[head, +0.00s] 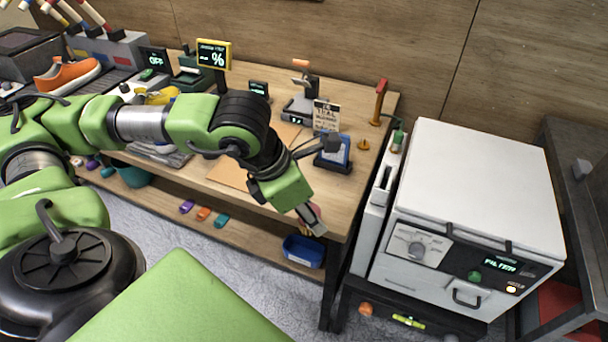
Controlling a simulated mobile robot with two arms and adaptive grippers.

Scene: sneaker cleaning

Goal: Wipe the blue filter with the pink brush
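A blue panel with a pale face (335,152), which looks like the blue filter, stands in a dark holder near the table's right end. My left gripper (311,220) points down and right at the table's front right edge, in front of and below this panel and apart from it. Its fingers are small and partly hidden. A small reddish-pink patch shows at the fingers, but I cannot tell whether it is the pink brush. No pink brush is clearly seen elsewhere. My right gripper is out of view.
A white machine (480,190) with a dial and a "FILTER" display stands right of the table. A blue bin (304,250) sits on the lower shelf. An orange sneaker (67,76) is at the back left. A small sign (326,115) stands behind the panel.

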